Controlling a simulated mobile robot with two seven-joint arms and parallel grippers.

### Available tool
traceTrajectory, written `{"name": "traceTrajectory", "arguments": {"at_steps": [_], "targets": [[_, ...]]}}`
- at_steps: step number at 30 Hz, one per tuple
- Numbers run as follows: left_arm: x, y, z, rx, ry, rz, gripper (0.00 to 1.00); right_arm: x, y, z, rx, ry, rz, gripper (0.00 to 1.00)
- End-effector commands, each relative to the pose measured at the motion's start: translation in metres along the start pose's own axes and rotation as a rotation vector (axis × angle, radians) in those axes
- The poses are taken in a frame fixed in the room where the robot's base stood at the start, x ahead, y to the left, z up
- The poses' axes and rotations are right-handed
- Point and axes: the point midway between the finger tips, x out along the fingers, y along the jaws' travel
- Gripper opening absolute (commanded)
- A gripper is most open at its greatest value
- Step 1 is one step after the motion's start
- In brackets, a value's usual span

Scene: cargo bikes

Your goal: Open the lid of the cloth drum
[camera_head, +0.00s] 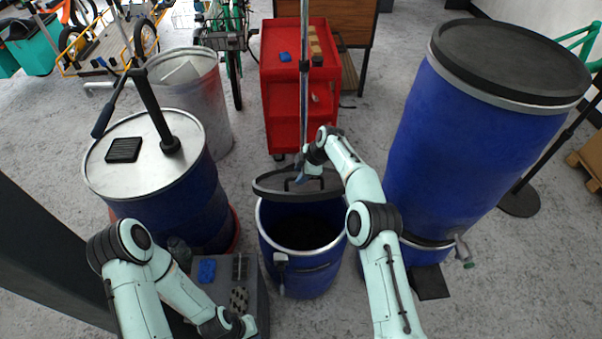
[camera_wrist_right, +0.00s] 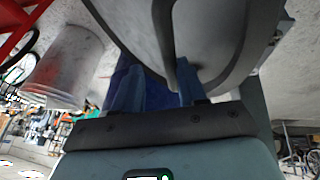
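The small blue drum (camera_head: 302,275), seemingly the cloth drum, stands in the middle of the head view with its mouth uncovered and a dark inside. Its dark grey lid (camera_head: 268,186) is raised and tilted at the far side of the rim. The lid also fills the top of the right wrist view (camera_wrist_right: 215,35), with a dark handle bar. My right gripper (camera_head: 304,172) is at the lid's handle. Its two fingers (camera_wrist_right: 159,88) stand apart, with a visible gap around the bar. My left gripper (camera_head: 240,326) is low at the bottom edge, its fingers unclear.
A blue drum with a metal top (camera_head: 140,180) stands left, and a tall blue drum (camera_head: 470,135) stands right. A red cart (camera_head: 290,100) and a grey bin (camera_head: 195,105) are behind. A low grey stand (camera_head: 255,295) with small items is beside the open drum.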

Motion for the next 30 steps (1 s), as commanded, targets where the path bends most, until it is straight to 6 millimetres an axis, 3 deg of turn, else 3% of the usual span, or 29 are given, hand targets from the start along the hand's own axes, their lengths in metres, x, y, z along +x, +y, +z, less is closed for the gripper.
{"name": "traceTrajectory", "arguments": {"at_steps": [11, 24, 30], "targets": [[0.001, -0.001, 0.001, -0.001, -0.002, -0.001, 0.00, -0.011, 0.002, -0.003, -0.001, 0.005, 0.007, 0.40], [0.004, -0.003, 0.005, -0.002, -0.006, -0.002, 0.00, -0.101, 0.001, -0.001, 0.000, 0.003, 0.005, 0.40], [0.002, -0.002, 0.003, -0.001, -0.003, -0.001, 0.00, -0.128, 0.000, -0.001, 0.000, 0.002, 0.003, 0.40]]}}
